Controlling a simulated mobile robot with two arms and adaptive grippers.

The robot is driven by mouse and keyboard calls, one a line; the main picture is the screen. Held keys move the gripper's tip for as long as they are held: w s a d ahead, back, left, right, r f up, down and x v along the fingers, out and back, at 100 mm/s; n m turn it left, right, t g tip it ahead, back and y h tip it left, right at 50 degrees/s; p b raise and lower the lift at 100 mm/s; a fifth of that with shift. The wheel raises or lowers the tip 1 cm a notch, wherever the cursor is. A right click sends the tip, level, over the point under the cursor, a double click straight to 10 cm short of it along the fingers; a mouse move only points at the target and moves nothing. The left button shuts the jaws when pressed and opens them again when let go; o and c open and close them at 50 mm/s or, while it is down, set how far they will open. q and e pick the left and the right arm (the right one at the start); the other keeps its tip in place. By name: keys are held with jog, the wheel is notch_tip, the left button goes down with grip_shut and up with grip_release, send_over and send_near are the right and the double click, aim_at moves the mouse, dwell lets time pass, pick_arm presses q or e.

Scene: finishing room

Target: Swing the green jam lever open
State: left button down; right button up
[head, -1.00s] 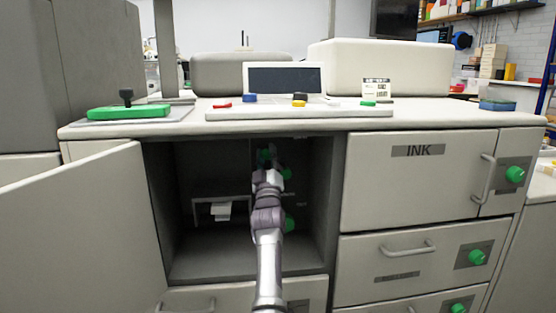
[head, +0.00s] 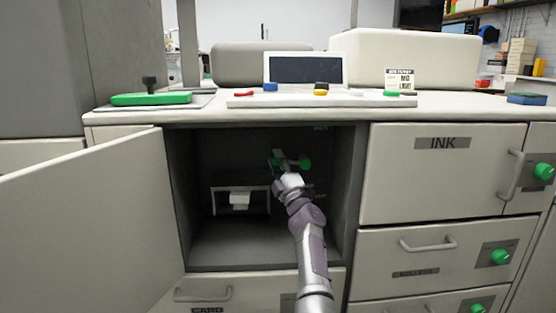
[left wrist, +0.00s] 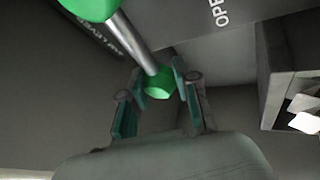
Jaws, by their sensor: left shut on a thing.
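The jam lever is inside the open cabinet bay. Its green pivot end (head: 305,163) shows in the head view to the right of my gripper. In the left wrist view its green hub (left wrist: 92,8) is at the top, with a grey rod (left wrist: 135,40) running to a green knob (left wrist: 158,84). My left gripper (head: 280,163) is at the knob end. In the left wrist view its two fingers (left wrist: 160,95) stand on either side of the knob, shut on it. My right gripper is in neither view.
The cabinet door (head: 85,215) stands open at the left. A small shelf with white paper (head: 240,200) sits inside the bay, left of my arm. The word "OPEN" is partly visible on the wall near the lever. Closed drawers (head: 410,250) flank the bay at the right.

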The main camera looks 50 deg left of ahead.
pick_arm(q)
jog(key=shift+f, duration=0.15)
dwell(0.3)
jog(key=c, duration=0.8)
grip_release()
jog(key=shift+d, duration=0.1)
jog(key=v, duration=0.7)
jog(key=shift+d+f, duration=0.1)
jog(key=shift+d, duration=0.05)
